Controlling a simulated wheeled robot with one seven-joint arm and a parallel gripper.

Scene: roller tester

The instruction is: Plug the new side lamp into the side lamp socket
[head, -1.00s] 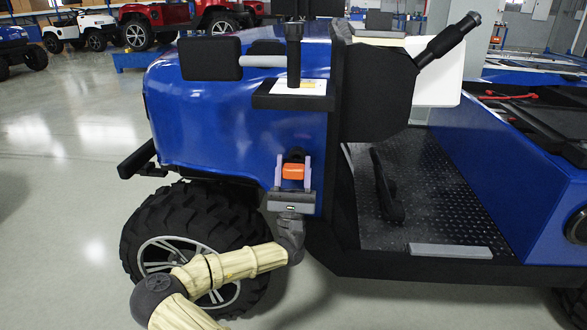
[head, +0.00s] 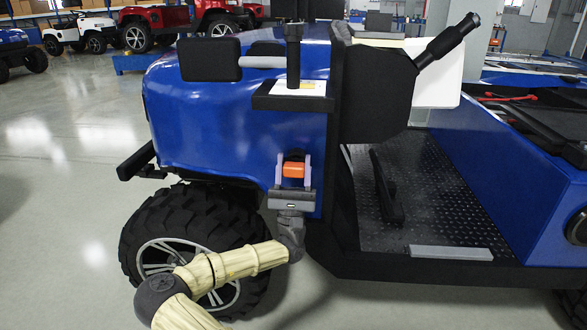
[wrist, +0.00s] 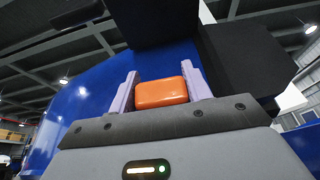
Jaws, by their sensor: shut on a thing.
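My gripper (head: 293,172) is upright against the blue side panel of the vehicle (head: 225,120), above and right of the front wheel. Its two pale fingers are shut on the orange side lamp (head: 293,170). In the wrist view the orange lamp (wrist: 162,92) sits between the fingers of my gripper (wrist: 164,90), with the blue panel behind it. The side lamp socket cannot be made out; the lamp and fingers may cover it. I cannot tell whether the lamp touches the panel.
A black shelf (head: 290,97) juts from the body above my gripper. The black tyre (head: 190,225) is below left. A dark footwell floor (head: 430,200) with a pedal lies to the right. Open floor is at the left.

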